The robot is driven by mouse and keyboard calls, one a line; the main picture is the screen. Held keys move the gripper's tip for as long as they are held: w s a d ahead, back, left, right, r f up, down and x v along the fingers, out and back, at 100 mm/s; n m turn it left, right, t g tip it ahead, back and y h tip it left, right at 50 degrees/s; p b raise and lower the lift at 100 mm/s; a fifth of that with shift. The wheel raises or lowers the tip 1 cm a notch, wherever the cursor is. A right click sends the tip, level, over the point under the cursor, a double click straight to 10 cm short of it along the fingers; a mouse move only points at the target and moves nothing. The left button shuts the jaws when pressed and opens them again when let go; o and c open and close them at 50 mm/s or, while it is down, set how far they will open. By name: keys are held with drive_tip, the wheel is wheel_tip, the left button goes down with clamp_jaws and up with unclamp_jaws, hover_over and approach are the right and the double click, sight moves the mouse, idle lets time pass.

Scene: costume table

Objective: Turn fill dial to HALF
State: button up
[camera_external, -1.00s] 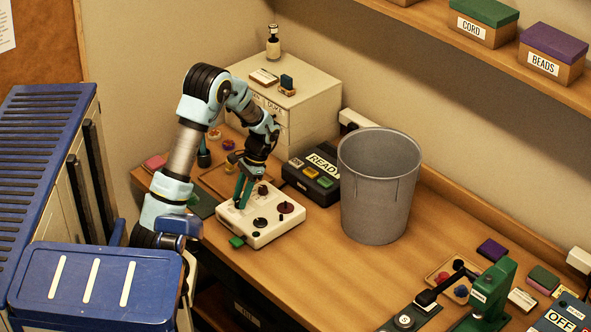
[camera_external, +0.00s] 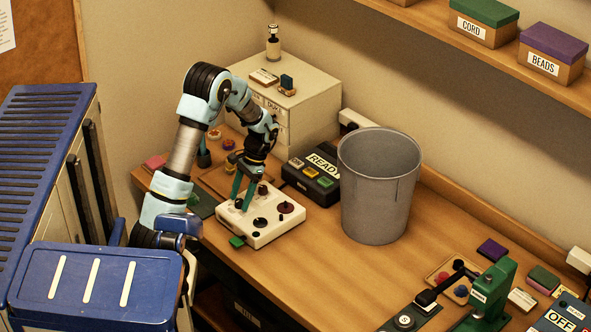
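A cream control box (camera_external: 276,230) with several dark knobs lies near the table's left front. A black dial (camera_external: 260,222) is at its front middle, a dark red dial (camera_external: 285,207) at its right, and a small dark knob (camera_external: 262,189) at its back. My gripper (camera_external: 240,204) points down over the box's left part. Its two green fingers are apart, around or just above a small dark knob there that they partly hide. I cannot tell if they touch it. The dial labels and pointers are too small to read, so I cannot tell which one is the fill dial.
A grey bin (camera_external: 378,190) stands right of the box. A dark unit marked READY (camera_external: 313,178) and a cream drawer cabinet (camera_external: 310,108) are behind it. The wood surface in front of the bin (camera_external: 330,265) is clear.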

drive_tip(key=b+v, duration=0.2)
drive_tip(key=v, duration=0.9)
drive_tip(key=shift+a, duration=0.1)
drive_tip(key=s+a+f+n+t+h, duration=0.2)
drive_tip(key=s+a+f+n, duration=0.1)
drive_tip(key=a, duration=0.5)
drive_tip(key=s+a+f+n+t+h, duration=0.1)
drive_tip(key=s+a+f+n+t, duration=0.1)
drive_tip(key=s+a+n, duration=0.4)
drive_tip(key=s+a+f, duration=0.1)
drive_tip(key=a, duration=0.1)
drive_tip(key=shift+a+f+h, duration=0.3)
drive_tip(key=shift+a+h, duration=0.1)
drive_tip(key=shift+w, duration=0.1)
idle(1.6)
